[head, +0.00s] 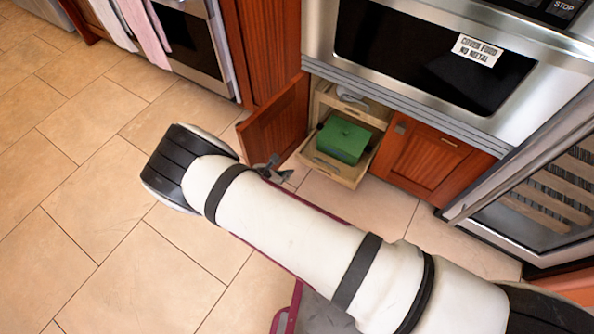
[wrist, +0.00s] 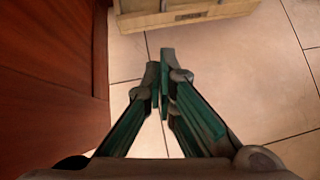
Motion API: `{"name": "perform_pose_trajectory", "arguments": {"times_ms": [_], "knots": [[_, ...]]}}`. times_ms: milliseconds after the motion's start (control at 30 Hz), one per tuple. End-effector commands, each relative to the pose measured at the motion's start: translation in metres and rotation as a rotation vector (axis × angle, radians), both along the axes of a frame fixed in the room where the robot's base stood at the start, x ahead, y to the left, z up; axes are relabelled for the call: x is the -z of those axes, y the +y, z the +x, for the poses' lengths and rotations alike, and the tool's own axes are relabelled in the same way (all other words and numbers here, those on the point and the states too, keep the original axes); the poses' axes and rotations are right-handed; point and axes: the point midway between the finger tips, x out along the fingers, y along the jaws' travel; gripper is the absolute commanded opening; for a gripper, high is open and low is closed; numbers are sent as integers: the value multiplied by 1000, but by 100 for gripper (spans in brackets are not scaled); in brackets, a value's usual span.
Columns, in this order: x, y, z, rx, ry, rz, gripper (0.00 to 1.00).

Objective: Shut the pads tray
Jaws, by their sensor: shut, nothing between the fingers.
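A light wooden lower tray (head: 333,171) is pulled out of the cabinet under the microwave, with a green box (head: 343,141) in it. I cannot tell whether this box holds pads. An upper wooden tray (head: 372,117) above it sits further back, with a pale item (head: 350,95) in it. My gripper (head: 273,160) is shut and empty, in front of the lower tray's left side and apart from it. In the wrist view its fingertips (wrist: 161,56) point at the floor just short of a pale wooden tray front (wrist: 185,14).
A red-brown cabinet door (head: 274,125) stands open left of the trays, close to my gripper; it fills the left of the wrist view (wrist: 50,75). A shut cabinet door (head: 425,157) is on the right. The microwave (head: 430,50) is above. Tiled floor (head: 90,230) is clear at left.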

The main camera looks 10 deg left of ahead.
Motion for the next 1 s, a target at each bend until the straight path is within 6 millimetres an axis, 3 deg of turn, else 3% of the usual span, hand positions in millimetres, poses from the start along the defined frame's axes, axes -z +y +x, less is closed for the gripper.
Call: {"name": "perform_pose_trajectory", "arguments": {"times_ms": [467, 700, 1000], "knots": [[68, -35, 54, 3, 1, -2, 0], [64, -49, 80, 2, 1, 0, 0], [62, -53, 86, 1, 2, -1, 0]]}}
